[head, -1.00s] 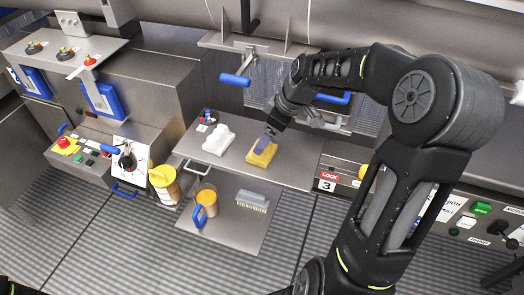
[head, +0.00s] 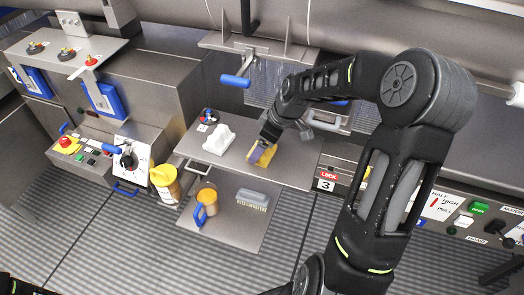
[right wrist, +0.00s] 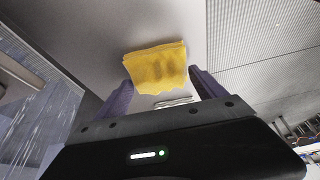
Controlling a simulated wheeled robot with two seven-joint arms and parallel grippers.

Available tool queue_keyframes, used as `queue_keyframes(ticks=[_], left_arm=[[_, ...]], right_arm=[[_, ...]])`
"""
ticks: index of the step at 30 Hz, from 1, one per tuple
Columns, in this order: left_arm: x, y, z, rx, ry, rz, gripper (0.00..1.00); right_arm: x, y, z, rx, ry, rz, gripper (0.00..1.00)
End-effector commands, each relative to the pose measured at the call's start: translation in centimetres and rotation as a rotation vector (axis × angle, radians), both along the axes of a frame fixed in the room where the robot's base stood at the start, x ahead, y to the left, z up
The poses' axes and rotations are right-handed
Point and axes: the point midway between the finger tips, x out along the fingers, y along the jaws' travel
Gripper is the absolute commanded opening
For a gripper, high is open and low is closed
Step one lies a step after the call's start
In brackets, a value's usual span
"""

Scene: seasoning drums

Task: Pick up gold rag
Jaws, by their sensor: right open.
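The gold rag (head: 264,157) lies on the upper steel shelf, partly hidden behind my right gripper in the head view. In the right wrist view the rag (right wrist: 157,66) is a folded yellow cloth lying between and just beyond the fingertips. My right gripper (head: 260,150) is open, its purple fingers down at the rag. In the right wrist view the open fingers of the gripper (right wrist: 160,85) stand on either side of the rag's near edge. I cannot tell whether they touch it. My left gripper is not in view.
A white cloth (head: 219,139) lies left of the rag on the upper shelf (head: 295,174). The lower shelf (head: 232,238) holds an orange container with a blue handle (head: 206,201) and a grey brush (head: 252,199). A yellow-lidded shaker (head: 165,181) stands further left. A blue-handled lever (head: 236,80) hangs above.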

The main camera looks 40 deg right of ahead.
Motion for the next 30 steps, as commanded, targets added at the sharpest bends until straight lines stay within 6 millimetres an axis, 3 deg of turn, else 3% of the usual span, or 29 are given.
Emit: queue_keyframes(ticks=[17,25,30], left_arm=[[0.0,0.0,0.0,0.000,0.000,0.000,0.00],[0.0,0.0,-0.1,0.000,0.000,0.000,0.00],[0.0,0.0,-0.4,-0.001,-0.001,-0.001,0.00]], right_arm=[[0.0,0.0,0.0,0.000,0.000,0.000,0.37],[0.0,0.0,0.3,-0.001,0.000,0.000,0.37],[0.1,-0.1,1.9,-0.004,-0.005,0.000,0.37]])
